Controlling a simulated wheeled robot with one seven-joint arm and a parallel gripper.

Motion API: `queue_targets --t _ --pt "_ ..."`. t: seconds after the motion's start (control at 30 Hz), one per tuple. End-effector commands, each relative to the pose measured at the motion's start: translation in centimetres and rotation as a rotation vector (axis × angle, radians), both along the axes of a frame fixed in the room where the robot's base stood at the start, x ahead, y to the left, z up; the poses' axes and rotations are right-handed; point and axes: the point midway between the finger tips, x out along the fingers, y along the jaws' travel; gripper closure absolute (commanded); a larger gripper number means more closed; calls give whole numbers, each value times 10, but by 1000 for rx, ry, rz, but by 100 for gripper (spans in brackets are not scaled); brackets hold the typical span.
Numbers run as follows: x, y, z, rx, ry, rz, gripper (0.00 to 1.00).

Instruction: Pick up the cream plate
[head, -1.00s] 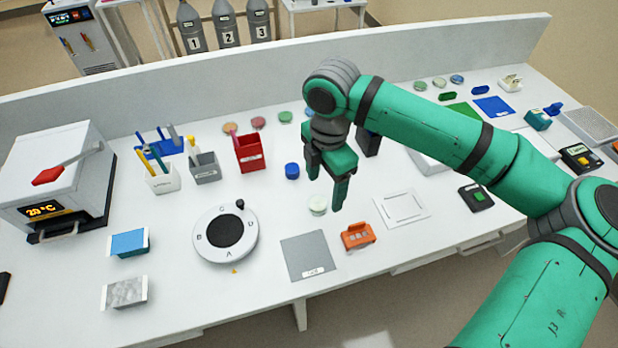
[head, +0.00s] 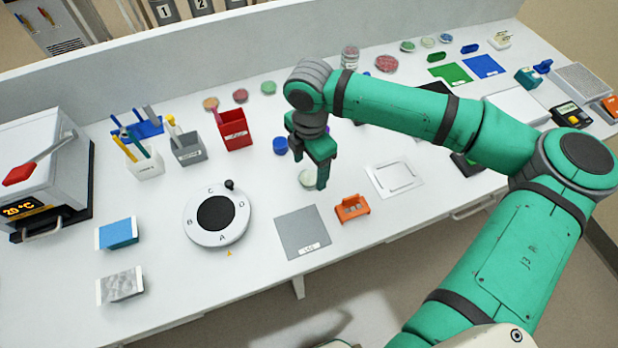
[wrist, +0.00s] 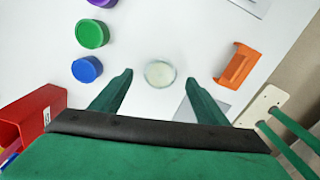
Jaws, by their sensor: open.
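The cream plate (wrist: 160,73) is a small round, pale, lidded dish lying flat on the white bench. In the wrist view it sits between and just beyond the tips of my open gripper (wrist: 160,78), with nothing held. In the head view the cream plate (head: 309,179) is partly hidden behind a finger of my gripper (head: 314,180), which points down over it. I cannot tell the exact height of the fingertips above the bench.
An orange rack (head: 352,208) and a grey mat (head: 302,232) lie in front of the plate. A blue cap (head: 280,146) is behind it, and a red bin (head: 234,129) stands farther left. A round dial (head: 232,232) lies to the left. A white frame (head: 394,179) lies right.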

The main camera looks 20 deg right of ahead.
Motion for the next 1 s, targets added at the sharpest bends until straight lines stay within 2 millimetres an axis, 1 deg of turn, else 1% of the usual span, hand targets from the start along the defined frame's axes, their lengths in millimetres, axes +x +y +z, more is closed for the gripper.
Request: queue_targets --t 0.1,0.2,0.47,0.5,0.67,0.7,1.0 --pt "-2 1 -16 0 2 1 32" --pt "-1 1 -25 0 0 1 32" --pt "-1 1 -29 0 0 1 32" --pt "-1 1 -29 0 0 1 34" --pt "-1 1 -29 0 0 2 72" --pt "-1 1 -29 0 0 2 76" --pt "-1 1 -28 0 0 2 76"
